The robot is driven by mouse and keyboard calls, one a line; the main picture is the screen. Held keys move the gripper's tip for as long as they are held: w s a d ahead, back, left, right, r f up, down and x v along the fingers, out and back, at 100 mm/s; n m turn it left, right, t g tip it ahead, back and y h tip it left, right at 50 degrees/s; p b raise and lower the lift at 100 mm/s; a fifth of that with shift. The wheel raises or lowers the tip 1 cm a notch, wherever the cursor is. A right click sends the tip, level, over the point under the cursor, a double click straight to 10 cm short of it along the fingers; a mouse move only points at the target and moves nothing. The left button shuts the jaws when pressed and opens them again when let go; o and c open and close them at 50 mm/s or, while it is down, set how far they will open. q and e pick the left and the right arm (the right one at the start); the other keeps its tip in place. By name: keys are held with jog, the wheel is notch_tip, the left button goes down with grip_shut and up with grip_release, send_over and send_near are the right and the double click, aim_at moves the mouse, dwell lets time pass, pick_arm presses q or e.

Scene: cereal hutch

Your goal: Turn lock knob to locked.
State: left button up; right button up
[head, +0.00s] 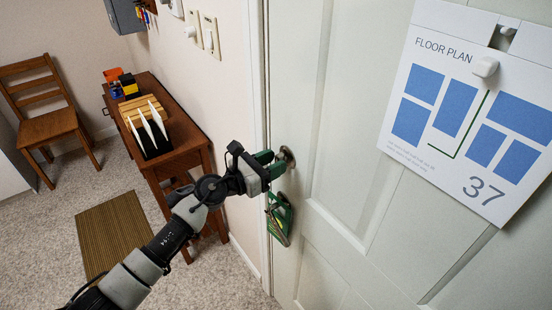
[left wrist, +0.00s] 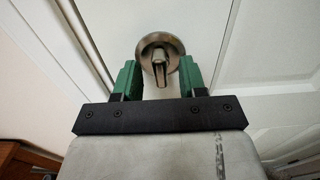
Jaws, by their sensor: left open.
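The lock knob (left wrist: 160,72) is a metal thumb turn on a round metal plate, seen in the left wrist view. In that view its grip stands nearly upright, leaning slightly. In the head view the round plate (head: 287,156) shows on the white door (head: 345,190), near its left edge. My left gripper (head: 272,160) has green fingers and is in front of the lock. In the left wrist view the fingers of this gripper (left wrist: 159,80) are open, one on each side of the knob, with gaps visible. My right gripper is not in view.
A green item (head: 281,218) hangs on the door below the lock. A floor plan sign (head: 470,110) is on the door at the right. A brown table (head: 185,150) with several objects stands left of the door. A mat (head: 118,232) and chair (head: 45,115) are farther left.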

pick_arm(q)
jog(key=shift+w+d, duration=0.35)
jog(key=shift+d, duration=0.15)
grip_shut()
